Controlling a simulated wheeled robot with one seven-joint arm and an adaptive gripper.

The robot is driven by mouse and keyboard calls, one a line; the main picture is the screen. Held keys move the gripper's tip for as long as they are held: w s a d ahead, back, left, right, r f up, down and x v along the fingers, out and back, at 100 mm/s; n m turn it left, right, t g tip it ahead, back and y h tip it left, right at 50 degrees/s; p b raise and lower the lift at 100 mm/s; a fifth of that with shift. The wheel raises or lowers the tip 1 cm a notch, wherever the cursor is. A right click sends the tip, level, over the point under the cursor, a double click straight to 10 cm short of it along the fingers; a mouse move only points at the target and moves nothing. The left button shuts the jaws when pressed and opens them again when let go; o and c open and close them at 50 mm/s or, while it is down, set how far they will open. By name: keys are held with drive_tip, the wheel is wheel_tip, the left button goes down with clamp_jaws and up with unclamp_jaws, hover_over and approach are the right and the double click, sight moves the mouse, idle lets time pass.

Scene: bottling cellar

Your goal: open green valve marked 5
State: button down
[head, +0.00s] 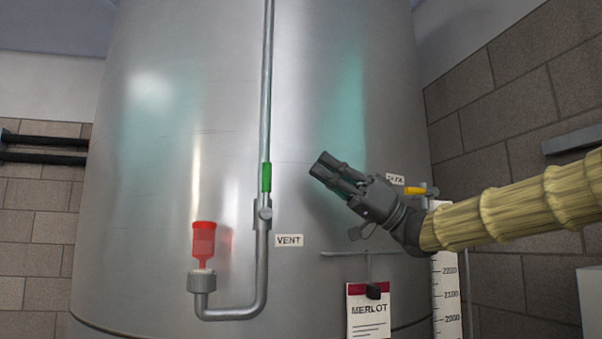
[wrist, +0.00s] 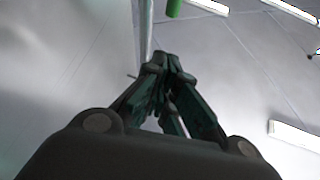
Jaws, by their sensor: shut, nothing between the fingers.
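A green lever handle (head: 266,178) stands upright along a thin vertical metal pipe on the big steel tank, just above a small valve body (head: 263,213). The tag beside it reads VENT (head: 289,240); I see no number 5. The handle's lower end also shows at the top of the wrist view (wrist: 174,8). My gripper (head: 324,167) is shut and empty, to the right of the handle and apart from it in the picture, pointing up and left. In the wrist view the closed fingertips (wrist: 167,62) are below the handle.
A red airlock (head: 203,242) stands on the pipe's bent lower end. A yellow lever (head: 414,191) with a partly hidden tag is behind my wrist. A MERLOT card (head: 369,311) hangs below, beside a scale strip (head: 447,290). Bare tank wall lies between gripper and pipe.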

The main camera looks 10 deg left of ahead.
drive_tip(key=w+d+b, duration=0.2)
drive_tip(key=d, duration=0.4)
drive_tip(key=shift+d, duration=0.25)
drive_tip(key=shift+d, duration=0.1)
